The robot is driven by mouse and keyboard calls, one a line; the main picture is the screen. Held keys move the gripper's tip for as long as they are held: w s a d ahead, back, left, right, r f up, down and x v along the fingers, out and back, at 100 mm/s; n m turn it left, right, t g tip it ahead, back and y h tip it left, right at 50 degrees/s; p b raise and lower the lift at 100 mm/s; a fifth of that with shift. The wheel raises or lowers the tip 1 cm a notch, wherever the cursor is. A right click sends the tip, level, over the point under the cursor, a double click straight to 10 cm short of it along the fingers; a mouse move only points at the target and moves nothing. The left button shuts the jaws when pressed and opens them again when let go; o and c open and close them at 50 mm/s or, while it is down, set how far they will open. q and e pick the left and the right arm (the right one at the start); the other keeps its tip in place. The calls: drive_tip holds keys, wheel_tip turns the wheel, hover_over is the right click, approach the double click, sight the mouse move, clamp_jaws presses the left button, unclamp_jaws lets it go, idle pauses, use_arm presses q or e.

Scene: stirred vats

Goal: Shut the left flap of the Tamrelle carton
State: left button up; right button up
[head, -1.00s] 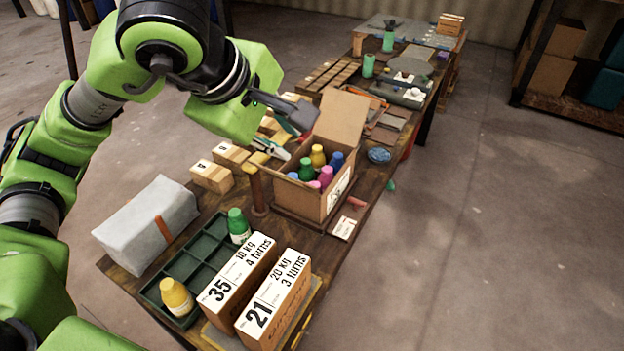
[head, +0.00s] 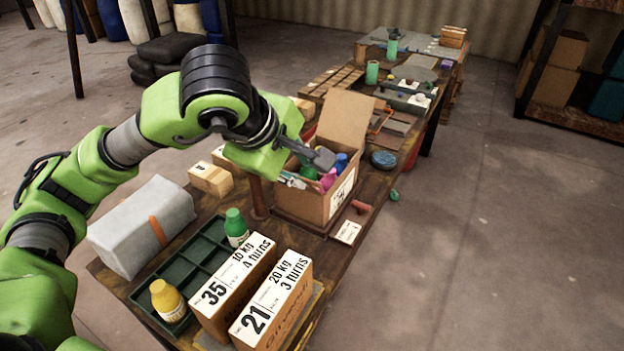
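The open carton (head: 312,205) stands on the wooden table with a white label on its right side. Its far flap (head: 350,122) stands up. Inside are bottles, of which a pink one (head: 328,180) and a blue one (head: 341,163) show; others are hidden by my gripper. My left gripper (head: 318,158) is over the left part of the carton's opening, its dark fingers pointing right. Whether it is open or shut is unclear, as is any contact. The left flap is not clearly visible; my gripper and wrist cover that side. My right gripper is not in view.
A green tray (head: 203,262) holds a green bottle (head: 236,228) and a yellow bottle (head: 167,299). Two numbered boxes, 35 (head: 232,290) and 21 (head: 272,305), stand at the near end. A grey bundle (head: 140,225) lies left. A blue bowl (head: 383,158) sits right of the carton.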

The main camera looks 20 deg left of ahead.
sight(313, 182)
use_arm(q)
drive_tip(key=x, duration=0.7)
drive_tip(key=shift+w+f+p, duration=0.15)
drive_tip(key=shift+p, duration=0.15)
clamp_jaws()
